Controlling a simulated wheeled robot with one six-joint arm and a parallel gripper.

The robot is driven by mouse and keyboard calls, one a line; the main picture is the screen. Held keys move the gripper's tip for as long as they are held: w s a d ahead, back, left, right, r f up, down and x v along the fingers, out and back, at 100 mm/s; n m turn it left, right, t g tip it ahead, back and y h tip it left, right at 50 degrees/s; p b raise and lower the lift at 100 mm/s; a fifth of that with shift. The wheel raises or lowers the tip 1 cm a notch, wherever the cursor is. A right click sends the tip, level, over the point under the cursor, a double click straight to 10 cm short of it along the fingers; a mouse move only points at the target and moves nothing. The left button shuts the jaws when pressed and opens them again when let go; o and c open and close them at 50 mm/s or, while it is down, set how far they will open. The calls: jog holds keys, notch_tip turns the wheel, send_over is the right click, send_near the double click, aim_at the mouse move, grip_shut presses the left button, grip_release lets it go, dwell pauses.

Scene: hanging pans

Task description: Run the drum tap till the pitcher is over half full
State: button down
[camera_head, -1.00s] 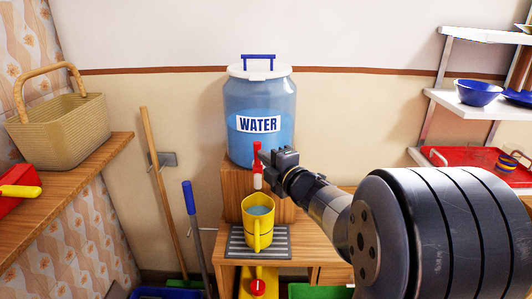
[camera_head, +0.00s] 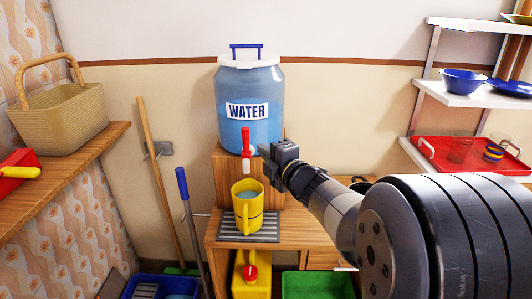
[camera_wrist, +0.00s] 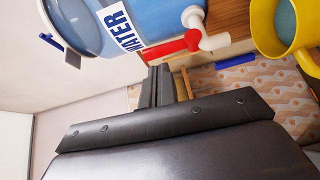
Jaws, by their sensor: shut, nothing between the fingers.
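The blue water drum (camera_head: 251,92), labelled WATER, stands on a wooden block. Its tap has an upright red handle (camera_head: 246,141) and a white spout (camera_head: 246,165); I see no clear stream below it. The yellow pitcher (camera_head: 241,216) stands under the spout with bluish water inside; its exact level is hard to tell. My gripper (camera_head: 264,151) is shut and empty, just right of the tap handle. In the wrist view the shut fingers (camera_wrist: 160,84) are close to the red handle (camera_wrist: 172,45), and the pitcher (camera_wrist: 265,28) shows at the upper right.
The pitcher stands on a grey slatted mat (camera_head: 262,229) on a wooden cabinet. A yellow can (camera_head: 244,279), a green bin (camera_head: 315,286) and a blue bin (camera_head: 130,284) are below. Mop handles (camera_head: 160,190) lean at the left. Shelves with a red tray (camera_head: 450,166) are right.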

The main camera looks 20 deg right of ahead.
jog(key=v, duration=0.8)
jog(key=shift+a+f, duration=0.1)
